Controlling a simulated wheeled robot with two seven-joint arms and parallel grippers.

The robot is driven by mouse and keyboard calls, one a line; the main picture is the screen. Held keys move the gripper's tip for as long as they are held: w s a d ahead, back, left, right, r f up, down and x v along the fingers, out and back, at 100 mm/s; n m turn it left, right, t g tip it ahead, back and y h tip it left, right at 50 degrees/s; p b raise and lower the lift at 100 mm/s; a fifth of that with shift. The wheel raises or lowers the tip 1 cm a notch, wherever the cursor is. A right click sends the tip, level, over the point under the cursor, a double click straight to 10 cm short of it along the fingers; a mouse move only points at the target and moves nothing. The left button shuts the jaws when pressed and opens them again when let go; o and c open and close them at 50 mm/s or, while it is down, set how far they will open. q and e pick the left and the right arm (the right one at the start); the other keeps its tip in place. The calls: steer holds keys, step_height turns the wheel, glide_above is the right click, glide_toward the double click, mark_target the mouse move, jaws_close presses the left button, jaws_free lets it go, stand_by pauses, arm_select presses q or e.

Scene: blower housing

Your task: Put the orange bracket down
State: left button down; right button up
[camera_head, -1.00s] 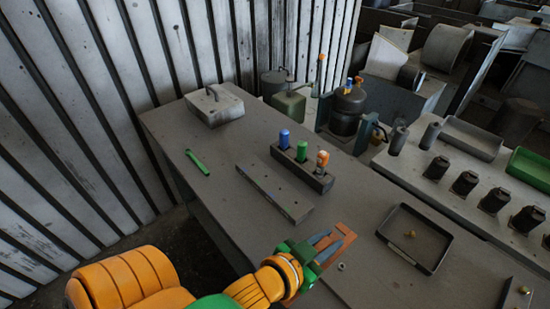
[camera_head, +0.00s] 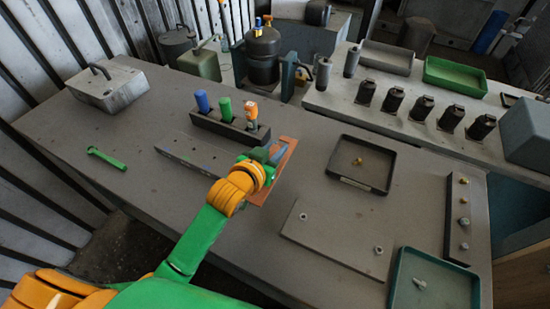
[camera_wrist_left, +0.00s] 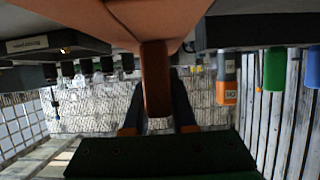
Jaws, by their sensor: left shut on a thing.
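The orange bracket (camera_head: 282,162) is a flat orange-brown piece in the head view, partly hidden by my left gripper (camera_head: 272,156). In the left wrist view the bracket (camera_wrist_left: 156,80) runs down between the two dark fingers of my left gripper (camera_wrist_left: 157,105). The gripper is shut on it. The bracket is low over the middle of the grey table (camera_head: 215,235); whether it touches the top I cannot tell. My right gripper is in neither view.
A dark block with blue, green and orange-handled tools (camera_head: 230,133) stands just behind. A flat grey bar (camera_head: 190,158) lies to the left, a black tray (camera_head: 362,184) to the right. A grey plate (camera_head: 335,240) and a green tray (camera_head: 435,285) are nearer the front right.

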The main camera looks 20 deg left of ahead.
arm_select(q)
steer(key=f, duration=0.2)
steer(key=w+f, duration=0.1)
steer(key=f, duration=0.1)
steer(key=shift+w+a+f, duration=0.15)
steer(key=shift+a+f, duration=0.05)
steer(key=shift+f, duration=0.15)
steer(key=c, duration=1.2)
jaws_free()
steer(key=shift+f, duration=0.1)
steer(key=o, duration=0.5)
steer(key=shift+r, duration=0.2)
steer(key=v, duration=1.2)
